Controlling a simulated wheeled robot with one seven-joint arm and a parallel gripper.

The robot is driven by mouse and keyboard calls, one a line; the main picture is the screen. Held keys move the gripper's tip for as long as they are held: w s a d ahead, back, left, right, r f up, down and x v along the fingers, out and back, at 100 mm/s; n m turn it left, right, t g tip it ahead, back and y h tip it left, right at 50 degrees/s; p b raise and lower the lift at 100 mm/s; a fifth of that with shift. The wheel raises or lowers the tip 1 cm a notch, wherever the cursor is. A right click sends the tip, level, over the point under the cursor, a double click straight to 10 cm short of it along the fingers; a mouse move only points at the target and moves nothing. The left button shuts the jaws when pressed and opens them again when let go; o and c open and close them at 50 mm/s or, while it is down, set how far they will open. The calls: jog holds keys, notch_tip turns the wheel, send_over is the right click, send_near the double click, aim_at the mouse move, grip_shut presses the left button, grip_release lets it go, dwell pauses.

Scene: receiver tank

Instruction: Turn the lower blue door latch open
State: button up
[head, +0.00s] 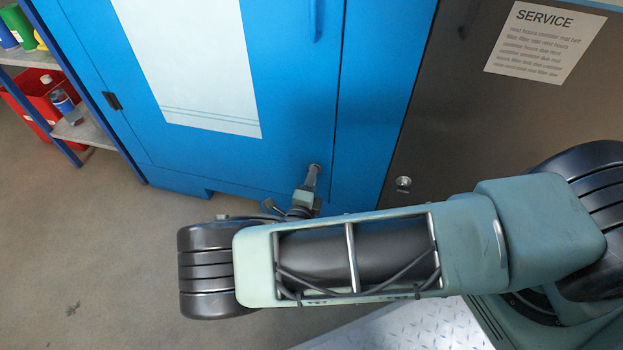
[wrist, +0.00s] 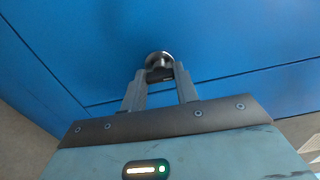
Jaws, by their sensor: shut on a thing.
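The blue door (head: 285,105) fills the upper middle of the head view and most of the wrist view (wrist: 230,40). The lower latch (head: 314,169) is a small metal piece near the door's lower right edge. In the wrist view the latch (wrist: 158,60) shows its round base between and just beyond the fingertips. My gripper (head: 307,188) reaches it from below, partly hidden behind my arm in the head view. In the wrist view my gripper (wrist: 160,76) is shut on the latch, and the fingers cover most of its handle, so its angle is hard to tell.
A grey panel with a service sign (head: 543,42) and a round metal knob (head: 403,184) stands right of the door. A shelf (head: 88,128) with bottles and a red bin (head: 40,100) is at the left. Bare floor (head: 90,230) lies in front.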

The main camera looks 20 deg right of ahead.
jog(key=shift+n, duration=0.3)
dwell(0.4)
jog(key=o, duration=1)
jog(key=shift+s+a, duration=0.1)
jog(key=p+v, duration=0.3)
jog(key=v, duration=1.4)
jog(key=shift+s, duration=0.1)
jog(key=shift+r, duration=0.1)
